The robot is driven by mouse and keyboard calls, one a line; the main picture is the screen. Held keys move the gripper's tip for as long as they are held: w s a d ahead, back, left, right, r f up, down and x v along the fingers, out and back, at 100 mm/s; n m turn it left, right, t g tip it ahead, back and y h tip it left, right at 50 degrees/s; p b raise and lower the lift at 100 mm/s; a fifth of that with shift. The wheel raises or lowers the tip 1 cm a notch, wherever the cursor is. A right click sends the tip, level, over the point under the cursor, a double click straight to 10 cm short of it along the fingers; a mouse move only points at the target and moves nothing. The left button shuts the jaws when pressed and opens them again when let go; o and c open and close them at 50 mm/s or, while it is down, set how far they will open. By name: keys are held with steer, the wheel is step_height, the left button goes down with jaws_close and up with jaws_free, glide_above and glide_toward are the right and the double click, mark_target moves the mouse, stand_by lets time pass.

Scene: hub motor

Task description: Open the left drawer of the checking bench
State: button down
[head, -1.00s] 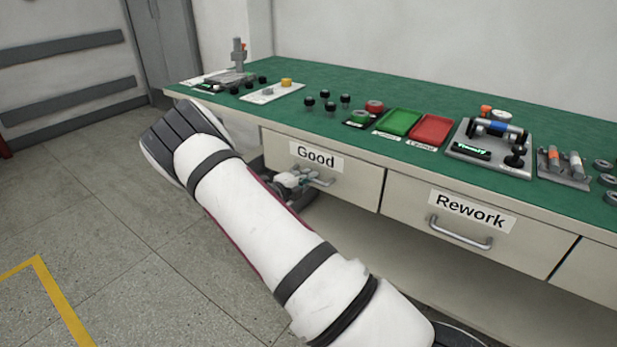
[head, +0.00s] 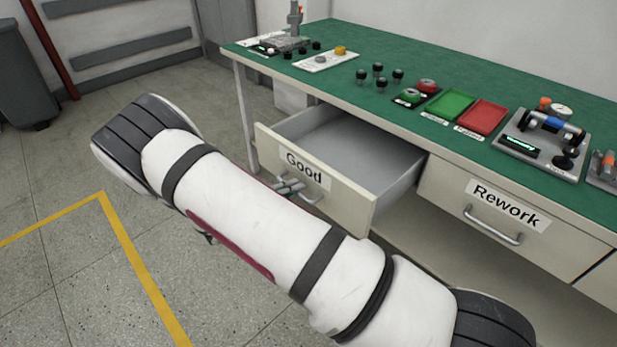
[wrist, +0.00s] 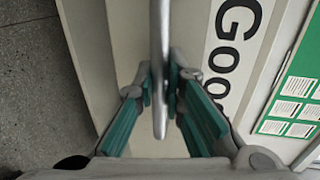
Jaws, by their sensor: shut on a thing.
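The left drawer (head: 345,205), labelled "Good", stands pulled out from the checking bench (head: 450,110). Its grey inside shows and looks empty. My gripper (head: 290,187) is at the drawer's front, partly hidden behind my white arm in the head view. In the wrist view my gripper (wrist: 160,88) is shut on the drawer handle (wrist: 160,60), a grey metal bar between the green finger pads. The "Good" label (wrist: 235,40) shows to the right of the handle there.
The "Rework" drawer (head: 500,215) to the right is closed. The green bench top carries black knobs (head: 378,75), a green tray (head: 449,105), a red tray (head: 481,117) and a gauge fixture (head: 540,135). Open floor with a yellow line (head: 140,260) lies left of the bench.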

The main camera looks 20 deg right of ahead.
steer(key=shift+v, duration=0.9)
steer(key=shift+f, duration=0.25)
steer(key=c, duration=1.7)
jaws_free()
steer(key=shift+o, duration=0.2)
steer(key=v, duration=1.2)
steer(key=shift+r, duration=0.1)
